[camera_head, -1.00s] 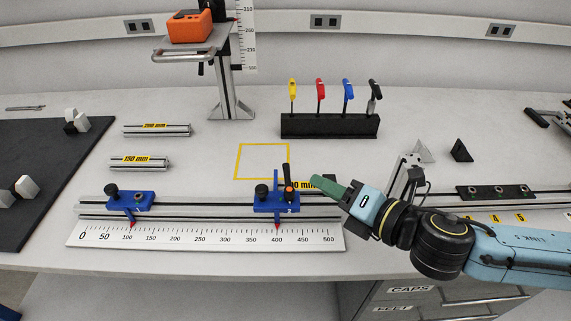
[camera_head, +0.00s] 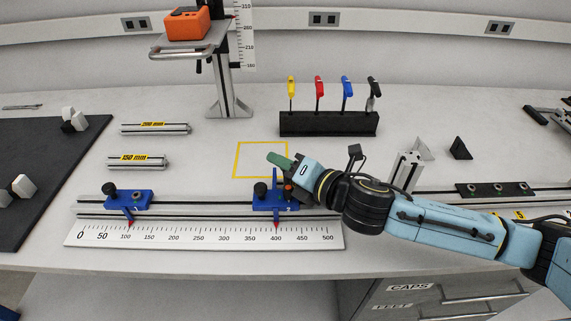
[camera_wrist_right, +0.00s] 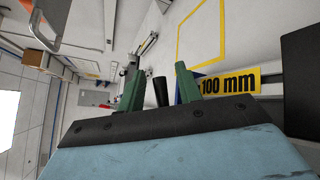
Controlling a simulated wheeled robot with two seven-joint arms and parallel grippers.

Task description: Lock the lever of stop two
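Stop two (camera_head: 270,203) is the right blue block on the rail, its red pointer near 400 on the ruler (camera_head: 200,236). It has a black knob (camera_head: 260,189) and an orange lever base (camera_head: 289,187). My right gripper (camera_head: 279,160) covers the upper part of the lever in the head view. In the right wrist view, my right gripper (camera_wrist_right: 157,82) is open, and the lever's black handle (camera_wrist_right: 160,92) shows between its green fingers, with visible gaps. The other stop (camera_head: 128,199) sits near 100. My left gripper is not in view.
A yellow square outline (camera_head: 246,176) marks the table behind the rail. A tool rack (camera_head: 328,124) with several coloured handles stands farther back. A metal bracket (camera_head: 403,171) stands right of the stops, near my right forearm. The 150 mm profile (camera_head: 139,163) lies at the left.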

